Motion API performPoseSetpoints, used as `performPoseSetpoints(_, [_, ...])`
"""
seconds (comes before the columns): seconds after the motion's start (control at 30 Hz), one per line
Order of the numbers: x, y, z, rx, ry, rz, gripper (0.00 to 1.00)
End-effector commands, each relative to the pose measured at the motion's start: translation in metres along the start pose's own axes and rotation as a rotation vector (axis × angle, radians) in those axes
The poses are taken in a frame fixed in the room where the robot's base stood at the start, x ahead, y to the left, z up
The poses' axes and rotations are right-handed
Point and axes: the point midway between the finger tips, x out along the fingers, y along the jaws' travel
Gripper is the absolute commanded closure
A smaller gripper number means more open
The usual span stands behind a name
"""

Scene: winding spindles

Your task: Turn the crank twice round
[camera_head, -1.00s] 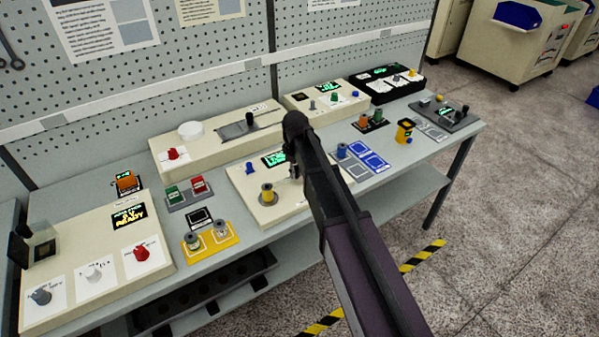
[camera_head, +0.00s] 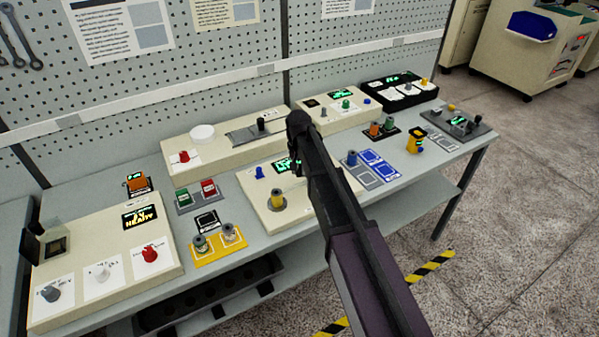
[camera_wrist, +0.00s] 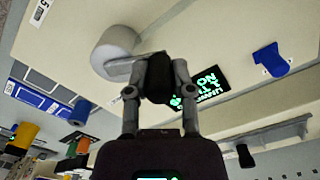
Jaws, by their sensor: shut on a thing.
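The crank (camera_wrist: 114,48) shows in the wrist view as a round grey hub with a short arm leading to a dark knob (camera_wrist: 157,68). My gripper (camera_wrist: 157,84) is shut on that knob, one finger on each side. The crank is on a cream panel (camera_wrist: 210,40) with a lit green display (camera_wrist: 203,86) and a blue knob (camera_wrist: 271,58). In the head view the same cream panel (camera_head: 300,222) stands mid-bench; my arm hides the crank and most of my gripper there.
A yellow spool (camera_head: 277,199) stands on the panel's front left. A yellow tray (camera_head: 218,252) with two spools is to the left, near a red-and-green block tray (camera_head: 196,194). Blue-marked pads (camera_head: 378,166) lie right of my arm. A long cream console (camera_head: 205,150) is behind.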

Motion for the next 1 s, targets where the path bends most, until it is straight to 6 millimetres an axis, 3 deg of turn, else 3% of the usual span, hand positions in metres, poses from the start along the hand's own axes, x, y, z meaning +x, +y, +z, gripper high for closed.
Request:
performPoseSetpoints(0.5, [0.000, 0.001, -0.023, 0.429, 0.000, -0.001, 1.00])
performPoseSetpoints(1.0, [0.000, 0.004, -0.028, 0.541, 0.000, -0.001, 1.00])
